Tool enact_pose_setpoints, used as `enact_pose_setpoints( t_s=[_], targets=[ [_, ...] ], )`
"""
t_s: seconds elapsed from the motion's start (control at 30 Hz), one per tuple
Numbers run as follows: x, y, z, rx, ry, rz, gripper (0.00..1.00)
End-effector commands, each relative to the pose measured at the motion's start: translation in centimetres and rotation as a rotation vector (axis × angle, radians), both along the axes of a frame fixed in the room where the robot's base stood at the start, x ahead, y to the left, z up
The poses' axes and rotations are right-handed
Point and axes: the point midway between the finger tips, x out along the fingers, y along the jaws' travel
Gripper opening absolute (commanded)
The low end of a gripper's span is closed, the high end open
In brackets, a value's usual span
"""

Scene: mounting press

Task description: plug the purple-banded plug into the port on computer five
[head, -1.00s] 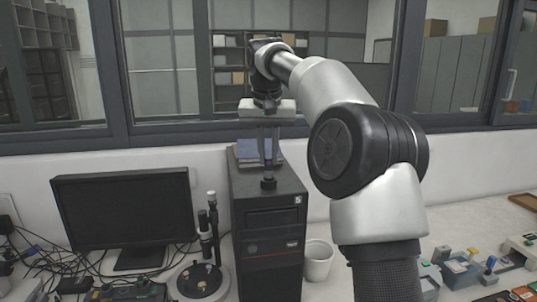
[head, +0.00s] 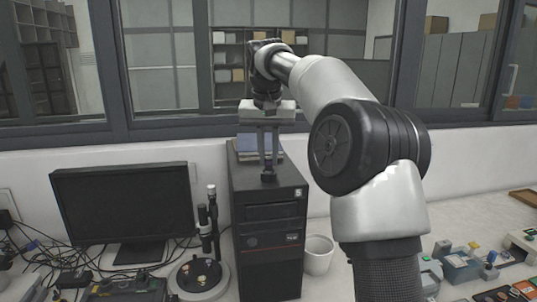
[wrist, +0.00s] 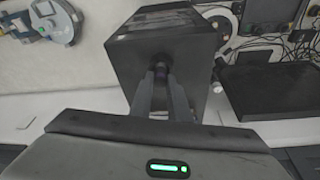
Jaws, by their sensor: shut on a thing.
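Computer five is the black tower (head: 270,250) with a "5" label on its upper front. A small dark port (head: 268,176) sits on its top, and also shows as a dark round shape in the wrist view (wrist: 160,58). My gripper (head: 268,166) points straight down over the tower, its fingers shut on the plug. The purple-banded plug (wrist: 161,72) shows between the fingertips in the wrist view, lined up with the port. The fingers largely hide it in the head view. I cannot tell how far the plug is inside the port.
Blue books or boxes (head: 244,148) lie on the tower behind my gripper. A monitor (head: 125,205) and a round-based stand (head: 200,275) are to the left. A white cup (head: 318,254) stands right of the tower. Window frames rise behind.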

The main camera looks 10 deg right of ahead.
Motion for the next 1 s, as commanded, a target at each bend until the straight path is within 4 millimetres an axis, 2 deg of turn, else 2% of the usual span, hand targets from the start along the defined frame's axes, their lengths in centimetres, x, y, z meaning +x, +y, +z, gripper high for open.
enact_pose_setpoints(
  t_s=[0.73,0.77,0.87,0.9,1.0],
  targets=[
    [0.00,0.03,-0.57,0.000,-0.001,0.000,0.00],
    [0.00,0.03,-0.56,0.000,-0.001,0.000,0.18],
    [0.00,0.03,-0.53,0.001,-0.001,0.000,0.34],
    [0.00,0.03,-0.53,0.001,-0.001,0.000,0.38],
    [0.00,0.02,-0.53,0.000,-0.001,0.000,0.38]
  ],
)
